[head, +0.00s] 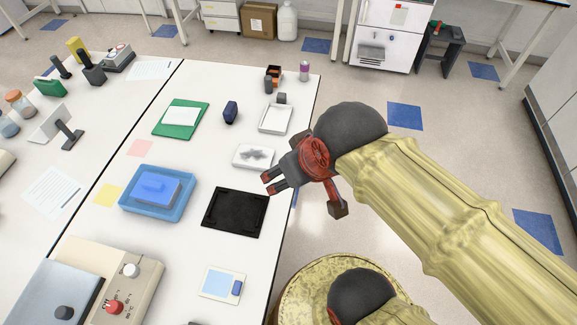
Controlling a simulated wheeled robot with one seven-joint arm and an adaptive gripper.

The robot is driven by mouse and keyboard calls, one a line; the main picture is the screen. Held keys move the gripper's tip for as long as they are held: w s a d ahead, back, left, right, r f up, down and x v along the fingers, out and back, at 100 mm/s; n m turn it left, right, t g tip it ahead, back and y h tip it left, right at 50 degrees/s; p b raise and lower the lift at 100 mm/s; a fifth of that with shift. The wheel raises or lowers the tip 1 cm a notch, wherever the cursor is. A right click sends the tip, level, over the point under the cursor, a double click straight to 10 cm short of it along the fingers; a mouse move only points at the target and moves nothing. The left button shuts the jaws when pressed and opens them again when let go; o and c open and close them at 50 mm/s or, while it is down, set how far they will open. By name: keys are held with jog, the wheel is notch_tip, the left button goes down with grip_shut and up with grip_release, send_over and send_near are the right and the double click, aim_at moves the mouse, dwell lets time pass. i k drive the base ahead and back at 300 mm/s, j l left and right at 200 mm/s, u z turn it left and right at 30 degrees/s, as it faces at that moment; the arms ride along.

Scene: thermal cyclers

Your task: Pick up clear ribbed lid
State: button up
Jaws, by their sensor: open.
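No clearly ribbed transparent lid can be made out for certain. A small pale tray-like piece (254,157) with a grey, uneven middle lies on the white table near its right edge, and its ribs are too small to tell. A second shallow white tray (275,119) lies behind it. My gripper (269,183) is above the table's right edge, pointing left, open and empty. It is in front of and slightly right of the pale piece in the picture, apart from it. Its height above the table is hard to tell.
A black tray (234,212) lies just left of and below my gripper. A blue tray with a blue block (157,189), a green board (181,117) and a dark blue item (230,112) stand further left. A beige device with knobs (125,277) fills the front left.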

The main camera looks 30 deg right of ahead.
aim_at(175, 114)
jog(key=u, duration=0.4)
jog(key=i+l+u, duration=0.25)
jog(key=l, duration=0.2)
jog(key=l+u, duration=0.25)
jog(key=l, duration=0.15)
jog(key=i+l+u, duration=0.25)
jog(key=l, duration=0.9)
jog(key=i+l+u, duration=0.1)
jog(key=l, duration=0.6)
